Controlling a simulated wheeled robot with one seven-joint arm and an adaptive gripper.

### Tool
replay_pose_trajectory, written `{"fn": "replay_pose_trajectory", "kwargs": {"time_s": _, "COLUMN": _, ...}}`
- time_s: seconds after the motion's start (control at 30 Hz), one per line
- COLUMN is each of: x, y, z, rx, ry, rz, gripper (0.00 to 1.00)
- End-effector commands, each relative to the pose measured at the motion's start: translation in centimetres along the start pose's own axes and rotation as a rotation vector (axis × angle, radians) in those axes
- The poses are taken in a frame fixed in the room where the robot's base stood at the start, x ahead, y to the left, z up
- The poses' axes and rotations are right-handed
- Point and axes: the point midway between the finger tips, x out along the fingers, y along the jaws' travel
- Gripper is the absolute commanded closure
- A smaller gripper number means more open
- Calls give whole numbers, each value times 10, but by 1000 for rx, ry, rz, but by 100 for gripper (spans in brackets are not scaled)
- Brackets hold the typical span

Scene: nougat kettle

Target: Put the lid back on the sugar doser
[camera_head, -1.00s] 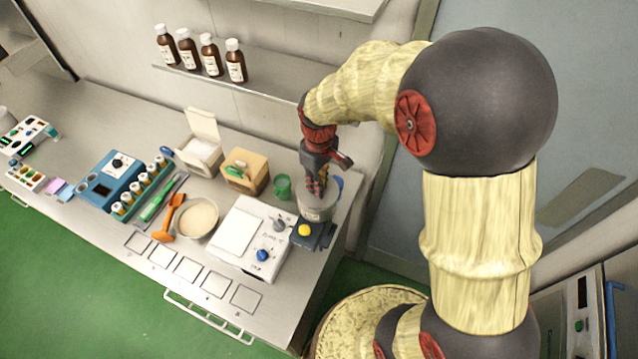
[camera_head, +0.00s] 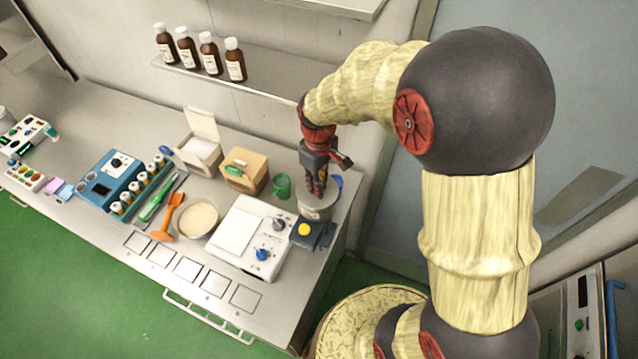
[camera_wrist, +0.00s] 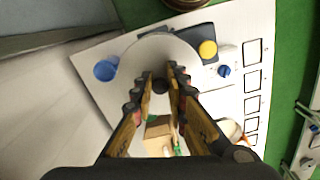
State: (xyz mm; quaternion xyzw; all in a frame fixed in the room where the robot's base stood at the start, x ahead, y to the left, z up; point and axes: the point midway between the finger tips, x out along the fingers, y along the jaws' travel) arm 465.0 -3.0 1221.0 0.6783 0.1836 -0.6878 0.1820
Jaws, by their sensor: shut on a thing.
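The sugar doser (camera_head: 315,212) is a pale grey round vessel at the right end of the bench, behind a dark pad with a yellow button. My gripper (camera_head: 316,192) points down over its top. In the wrist view my gripper (camera_wrist: 160,86) has its fingers on either side of a small dark knob (camera_wrist: 161,87), shut on it. The knob is in front of a pale round lid (camera_wrist: 158,50), which appears to cover the doser's top. The fingers hide part of the lid, and I cannot tell whether it rests fully on the rim.
A blue round thing (camera_wrist: 107,70) lies close beside the doser. The yellow button (camera_head: 304,230) and a white device with knobs (camera_head: 240,238) stand in front. A green mug (camera_head: 282,187) and an open cardboard box (camera_head: 246,173) are to the left.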

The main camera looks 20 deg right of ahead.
Motion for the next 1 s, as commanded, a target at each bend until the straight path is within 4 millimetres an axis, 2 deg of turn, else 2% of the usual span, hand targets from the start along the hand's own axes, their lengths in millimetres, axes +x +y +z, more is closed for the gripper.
{"fn": "replay_pose_trajectory", "kwargs": {"time_s": 0.9, "x": 3, "y": 0, "z": 0, "rx": 0, "ry": 0, "rz": 0, "gripper": 100}}
{"fn": "replay_pose_trajectory", "kwargs": {"time_s": 0.93, "x": 3, "y": 0, "z": 0, "rx": 0, "ry": 0, "rz": 0, "gripper": 85}}
{"fn": "replay_pose_trajectory", "kwargs": {"time_s": 1.0, "x": 3, "y": 0, "z": 0, "rx": 0, "ry": 0, "rz": 0, "gripper": 81}}
